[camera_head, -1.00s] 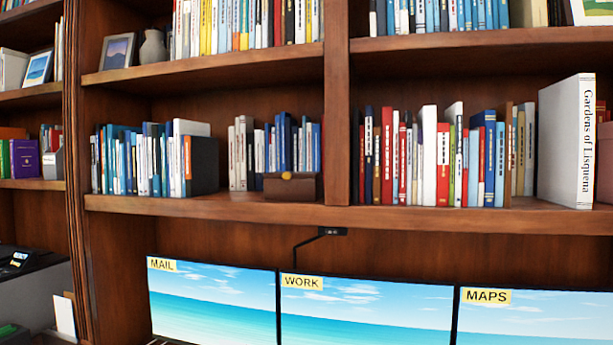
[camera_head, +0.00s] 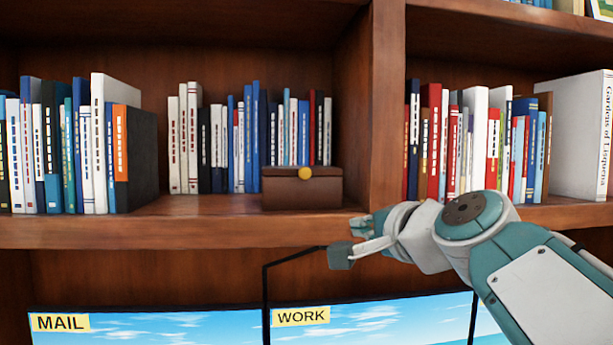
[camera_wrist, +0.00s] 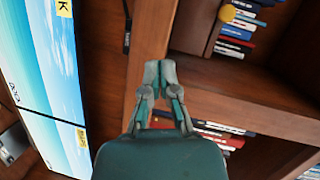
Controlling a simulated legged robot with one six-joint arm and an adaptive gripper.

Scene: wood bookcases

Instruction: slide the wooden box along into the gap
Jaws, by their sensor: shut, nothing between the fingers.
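The wooden box (camera_head: 300,190) is small and brown with a round yellow knob. It sits at the front of the middle shelf (camera_head: 200,231), before a row of books and left of the upright divider (camera_head: 386,110). It also shows at the top of the wrist view (camera_wrist: 196,24). Left of it is a bare stretch of shelf, with a narrow gap between a black book (camera_head: 136,160) and white books (camera_head: 183,140). My gripper (camera_head: 350,240) is shut and empty, by the shelf's front edge, below and right of the box. In the wrist view its fingertips (camera_wrist: 160,68) meet.
Monitors (camera_head: 150,328) stand below the shelf, with a black cable (camera_head: 292,256) above them. More books (camera_head: 470,140) and a large white volume (camera_head: 575,130) fill the shelf right of the divider. Space above the box is free.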

